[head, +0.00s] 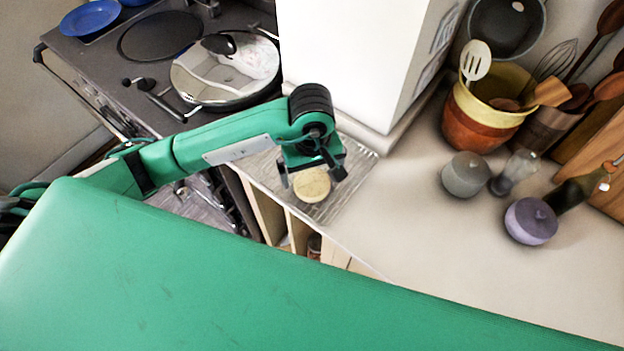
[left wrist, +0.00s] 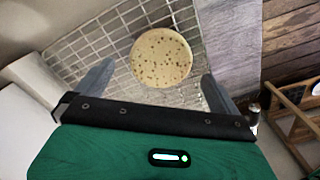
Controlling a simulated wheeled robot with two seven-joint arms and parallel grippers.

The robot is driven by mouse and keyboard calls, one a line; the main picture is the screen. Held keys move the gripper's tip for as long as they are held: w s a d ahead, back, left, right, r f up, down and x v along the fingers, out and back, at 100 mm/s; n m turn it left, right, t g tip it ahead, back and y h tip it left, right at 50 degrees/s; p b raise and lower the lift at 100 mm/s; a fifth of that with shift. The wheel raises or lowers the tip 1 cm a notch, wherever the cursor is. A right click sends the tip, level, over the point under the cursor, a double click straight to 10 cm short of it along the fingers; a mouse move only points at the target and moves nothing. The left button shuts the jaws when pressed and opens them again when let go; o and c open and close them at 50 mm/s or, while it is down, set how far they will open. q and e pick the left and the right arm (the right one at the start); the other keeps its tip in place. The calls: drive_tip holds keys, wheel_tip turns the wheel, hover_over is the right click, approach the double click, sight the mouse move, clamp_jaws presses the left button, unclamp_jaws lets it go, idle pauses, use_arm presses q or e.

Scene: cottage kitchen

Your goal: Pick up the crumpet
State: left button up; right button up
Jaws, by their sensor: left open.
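The crumpet (head: 312,185) is a pale round disc lying on a wire rack (head: 352,190) at the counter's edge. In the left wrist view the crumpet (left wrist: 161,58) shows its speckled top, and the rack's grid (left wrist: 75,50) runs beneath it. My left gripper (head: 312,178) is above the crumpet, its fingers apart on either side of it in the head view. In the left wrist view the open fingers (left wrist: 155,85) lie left and right of the crumpet's near side. Nothing is held. My right gripper is not in view.
A white block-like wall (head: 350,50) stands just behind the rack. A stove with a lidded pan (head: 225,75) is at left. Utensil pots (head: 480,115), a grey jar (head: 466,175) and a purple jar (head: 530,221) stand at right. The front right counter is clear.

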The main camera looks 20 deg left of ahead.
sight(312, 182)
use_arm(q)
drive_tip(key=shift+s+f+p, duration=0.25)
drive_tip(key=shift+f+p, duration=0.1)
drive_tip(key=shift+f, duration=0.55)
drive_tip(key=shift+w+f, duration=0.1)
drive_tip(key=shift+f, duration=0.55)
drive_tip(key=shift+c, duration=0.4)
drive_tip(key=c, duration=0.8)
drive_tip(key=shift+o, duration=0.2)
drive_tip(key=shift+r, duration=0.15)
